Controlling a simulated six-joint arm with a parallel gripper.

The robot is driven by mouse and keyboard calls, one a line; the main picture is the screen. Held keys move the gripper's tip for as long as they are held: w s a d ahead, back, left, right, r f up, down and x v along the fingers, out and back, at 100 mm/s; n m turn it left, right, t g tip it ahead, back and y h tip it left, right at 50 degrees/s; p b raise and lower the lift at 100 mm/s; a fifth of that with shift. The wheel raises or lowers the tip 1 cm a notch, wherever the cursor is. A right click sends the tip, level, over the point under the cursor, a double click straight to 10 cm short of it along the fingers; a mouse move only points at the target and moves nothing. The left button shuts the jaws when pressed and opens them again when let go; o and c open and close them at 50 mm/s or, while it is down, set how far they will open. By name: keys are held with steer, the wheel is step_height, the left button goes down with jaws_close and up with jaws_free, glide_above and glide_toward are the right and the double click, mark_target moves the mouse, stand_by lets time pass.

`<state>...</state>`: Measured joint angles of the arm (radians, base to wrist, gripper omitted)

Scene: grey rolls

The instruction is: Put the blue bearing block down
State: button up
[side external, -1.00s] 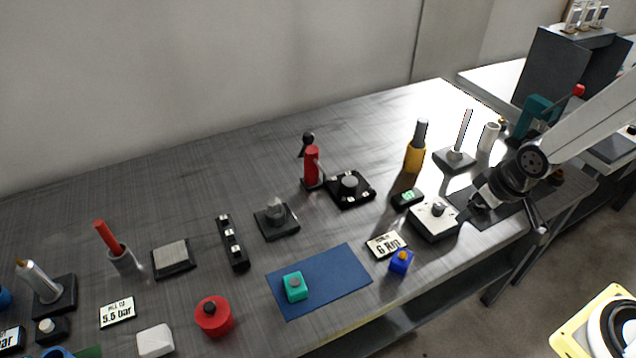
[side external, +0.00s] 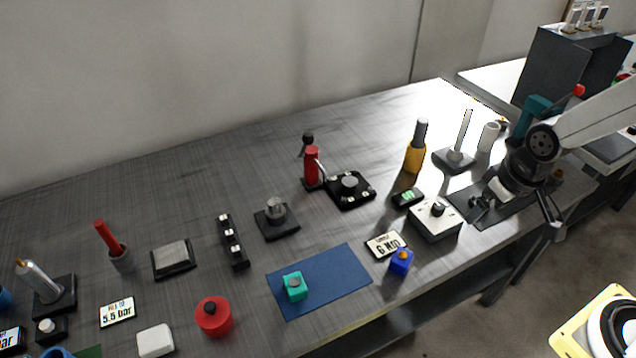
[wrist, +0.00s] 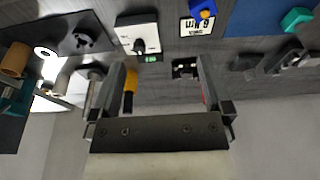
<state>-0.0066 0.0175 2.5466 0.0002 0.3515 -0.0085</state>
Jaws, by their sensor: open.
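The block also shows at the top of the wrist view (wrist: 203,10). My gripper (side external: 512,205) is at the right end of the bench, well away from the block. In the wrist view its two fingers (wrist: 158,88) are apart with nothing held between them.
A teal block (side external: 295,288) sits on the blue mat. A white box with a black knob (side external: 436,220) stands between the blue block and my gripper. A yellow-handled tool (side external: 415,150) and a spindle stand (side external: 456,155) rise behind it. The bench's back left is clear.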

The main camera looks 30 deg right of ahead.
steer(key=w+a+f+n+g, duration=0.1)
steer(key=w+a+f+n, duration=0.2)
steer(key=w+a+f, duration=0.15)
steer(key=n+g, duration=0.2)
steer(key=n, duration=0.1)
glide_above(403, 255)
step_height(403, 255, down, 8)
steer(key=shift+s+r, duration=0.1)
steer(key=shift+f, duration=1.35)
steer(key=shift+f, duration=0.15)
steer(key=shift+f, duration=2.45)
